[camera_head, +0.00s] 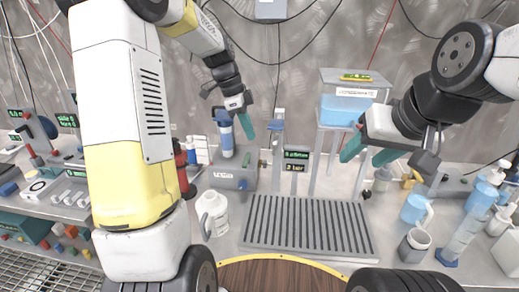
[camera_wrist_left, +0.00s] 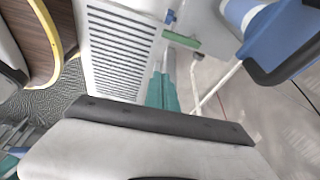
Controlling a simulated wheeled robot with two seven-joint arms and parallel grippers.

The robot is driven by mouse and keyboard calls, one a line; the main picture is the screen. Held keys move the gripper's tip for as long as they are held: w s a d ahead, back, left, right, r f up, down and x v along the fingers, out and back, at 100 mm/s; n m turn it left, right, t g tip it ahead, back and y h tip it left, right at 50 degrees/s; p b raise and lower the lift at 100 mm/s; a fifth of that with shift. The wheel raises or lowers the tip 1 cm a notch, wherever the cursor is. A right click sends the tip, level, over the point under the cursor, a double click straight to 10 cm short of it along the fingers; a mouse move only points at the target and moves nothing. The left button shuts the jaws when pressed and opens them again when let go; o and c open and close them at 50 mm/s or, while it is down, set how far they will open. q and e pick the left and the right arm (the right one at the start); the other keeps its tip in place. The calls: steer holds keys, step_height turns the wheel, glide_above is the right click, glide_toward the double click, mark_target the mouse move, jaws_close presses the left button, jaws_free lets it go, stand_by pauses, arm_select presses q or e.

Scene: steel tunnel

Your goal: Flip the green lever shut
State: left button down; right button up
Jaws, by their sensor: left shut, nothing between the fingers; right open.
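My left gripper (camera_head: 250,135) is shut and empty, with its teal fingers pointing down beside a blue and white cylinder (camera_head: 225,135). In the left wrist view its closed fingers (camera_wrist_left: 161,78) show near the middle. A small green piece (camera_head: 246,160) shows just below the fingertips, by a grey box; it may be the green lever, but it is too small to tell its position. A green bar (camera_wrist_left: 181,40) shows beyond the fingers in the left wrist view; I cannot tell if it is the lever. My right gripper (camera_head: 364,158) is open and empty, at the right.
A grey slatted grate (camera_head: 308,226) lies at the middle of the bench. A white jug (camera_head: 213,214) stands left of it. A display post (camera_head: 296,160) rises behind the grate. A raised clear-blue tank (camera_head: 347,108) stands behind my right gripper.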

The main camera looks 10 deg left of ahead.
mark_target(247, 163)
arm_select(q)
steer(key=shift+w+d+f+m, duration=0.2)
steer(key=shift+w+f+m, duration=0.4)
steer(key=shift+w+f, duration=0.15)
steer(key=shift+s, duration=0.1)
steer(key=x, duration=1)
steer(key=shift+s+a, duration=0.15)
steer(key=shift+a, duration=1.75)
